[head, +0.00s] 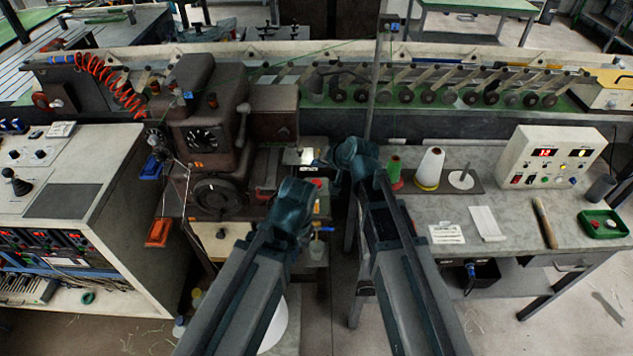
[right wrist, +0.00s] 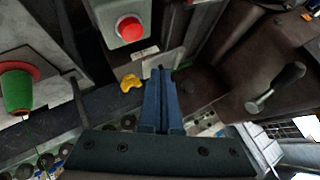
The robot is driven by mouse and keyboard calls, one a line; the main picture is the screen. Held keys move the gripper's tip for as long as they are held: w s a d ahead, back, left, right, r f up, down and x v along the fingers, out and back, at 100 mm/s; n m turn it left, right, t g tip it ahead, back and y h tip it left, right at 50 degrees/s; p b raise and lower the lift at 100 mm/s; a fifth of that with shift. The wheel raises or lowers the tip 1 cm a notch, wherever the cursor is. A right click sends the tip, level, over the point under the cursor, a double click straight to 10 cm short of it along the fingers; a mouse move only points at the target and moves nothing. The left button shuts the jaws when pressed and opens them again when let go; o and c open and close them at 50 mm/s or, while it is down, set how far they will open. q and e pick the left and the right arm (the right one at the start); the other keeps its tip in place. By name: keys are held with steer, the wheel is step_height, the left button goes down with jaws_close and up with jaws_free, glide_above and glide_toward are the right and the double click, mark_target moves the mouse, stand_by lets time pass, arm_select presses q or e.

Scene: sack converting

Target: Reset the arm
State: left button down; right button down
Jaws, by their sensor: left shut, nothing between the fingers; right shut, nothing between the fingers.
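My left gripper (head: 306,222) is the lower one in the head view, in front of the sewing machine's table. It is small and partly hidden by its own wrist, and it is shut with nothing held. My right gripper (head: 324,164) is above it, between the brown machine and the thread cones. In the right wrist view its two blue fingers (right wrist: 160,82) lie together, shut and empty. They point toward a small pale plate below a red push button (right wrist: 130,28). Both arms reach forward, close together.
The brown sewing machine (head: 205,130) stands left of the grippers. A white thread cone (head: 429,168) and a green cone (head: 394,168) stand on the right bench. A control box (head: 548,157) and a green tray (head: 602,224) are farther right. A long conveyor (head: 440,90) runs behind.

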stand_by(0.3)
steer(key=s+d+f+n+g+h, duration=0.2)
steer(key=s, duration=0.6)
steer(key=s+d+f+n+g+h, duration=0.1)
steer(key=s+f+g+h, duration=0.1)
steer(key=s, duration=0.7)
steer(key=s+d+f+n+g+h, duration=0.2)
steer(key=s+g, duration=0.1)
steer(key=s, duration=0.5)
steer(key=shift+s+d+f+n+g+h, duration=0.3)
steer(key=shift+s+g+h, duration=0.05)
steer(key=shift+g+h, duration=0.05)
stand_by(1.1)
steer(key=w+a+r+m+t+y+p, duration=0.1)
steer(key=w+a+r+m+t+y, duration=0.1)
steer(key=w, duration=0.6)
steer(key=w+a+r+m+t+y+p, duration=0.1)
steer(key=w+r+t+y, duration=0.1)
steer(key=w+r, duration=0.3)
steer(key=w+a+r+m+t+y+p, duration=0.1)
steer(key=w+a+r+m+t+y, duration=0.1)
steer(key=w, duration=1)
steer(key=shift+w+a+r+m+t+y+p, duration=0.3)
steer(key=shift+w+r+t+y+p, duration=0.1)
steer(key=shift+r+t, duration=0.4)
steer(key=shift+f, duration=0.25)
